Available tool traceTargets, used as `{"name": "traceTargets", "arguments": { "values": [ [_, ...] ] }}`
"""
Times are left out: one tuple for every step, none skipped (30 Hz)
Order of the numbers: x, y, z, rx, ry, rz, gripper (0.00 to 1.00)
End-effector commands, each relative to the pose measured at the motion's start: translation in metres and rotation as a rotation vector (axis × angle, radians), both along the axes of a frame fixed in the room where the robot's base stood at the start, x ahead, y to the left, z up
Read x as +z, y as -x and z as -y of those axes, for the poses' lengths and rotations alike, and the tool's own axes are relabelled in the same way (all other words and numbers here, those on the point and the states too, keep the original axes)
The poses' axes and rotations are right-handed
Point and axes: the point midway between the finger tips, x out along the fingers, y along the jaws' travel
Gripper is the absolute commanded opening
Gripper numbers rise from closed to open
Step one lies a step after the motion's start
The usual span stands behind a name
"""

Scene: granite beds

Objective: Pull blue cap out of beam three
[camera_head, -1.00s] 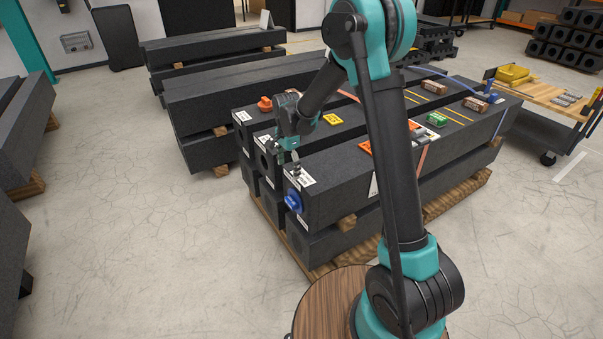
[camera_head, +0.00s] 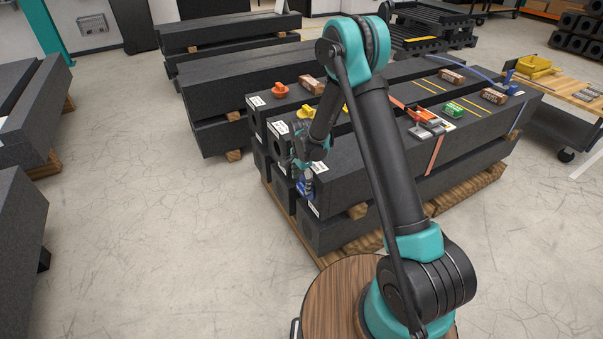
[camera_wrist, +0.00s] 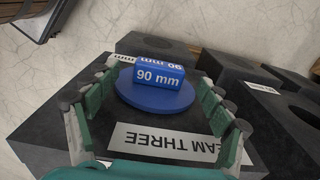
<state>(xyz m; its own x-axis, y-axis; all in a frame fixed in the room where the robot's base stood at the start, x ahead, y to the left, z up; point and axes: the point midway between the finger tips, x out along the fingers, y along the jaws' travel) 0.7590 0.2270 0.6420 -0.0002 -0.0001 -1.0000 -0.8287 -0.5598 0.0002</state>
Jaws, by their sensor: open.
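The blue cap (camera_wrist: 158,90) is a round disc with a raised grip marked "90 mm". In the wrist view it sits in the end face of beam three (camera_wrist: 65,120), whose "BEAM THREE" label (camera_wrist: 165,143) appears upside down below it. In the head view the cap (camera_head: 304,188) is mostly hidden behind my gripper (camera_head: 303,172), at the near end of the front top beam. In the wrist view my gripper (camera_wrist: 158,112) is open, with one finger on each side of the cap. Gaps show between the fingers and the cap's raised grip.
Neighbouring beams with dark open bores (camera_wrist: 238,65) lie beside it. Orange (camera_head: 280,89) and yellow (camera_head: 305,112) parts, boxes and tools rest on the beam tops. A cart (camera_head: 560,95) stands at the right.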

Motion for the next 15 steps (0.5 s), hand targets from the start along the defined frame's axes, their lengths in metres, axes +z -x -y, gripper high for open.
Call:
{"name": "traceTargets", "arguments": {
  "values": [
    [-0.008, 0.0, 0.0, 0.0, 0.0, 0.0, 0.81],
    [-0.012, 0.0, 0.0, 0.0, 0.0, 0.0, 0.81],
    [-0.017, 0.0, 0.0, 0.0, 0.0, 0.0, 0.81],
    [-0.02, 0.0, 0.0, 0.0, 0.0, 0.0, 0.81],
    [-0.023, 0.0, 0.0, 0.0, 0.0, 0.0, 0.81],
    [-0.026, 0.0, 0.0, 0.0, 0.0, 0.0, 0.81],
    [-0.028, 0.0, 0.0, 0.0, 0.0, 0.0, 0.81],
    [-0.03, 0.0, 0.0, 0.0, 0.0, 0.0, 0.81],
    [-0.032, 0.0, 0.0, 0.0, 0.0, 0.0, 0.81],
    [-0.033, 0.0, 0.0, 0.0, 0.0, 0.0, 0.81],
    [-0.034, 0.0, 0.0, 0.0, 0.0, 0.0, 0.81],
    [-0.034, 0.0, 0.0, 0.0, 0.0, 0.0, 0.81],
    [-0.035, 0.0, 0.0, 0.0, 0.0, 0.0, 0.81],
    [-0.035, 0.0, 0.0, 0.0, 0.0, 0.0, 0.81],
    [-0.035, 0.0, 0.0, 0.0, 0.0, 0.0, 0.81]
  ]
}}
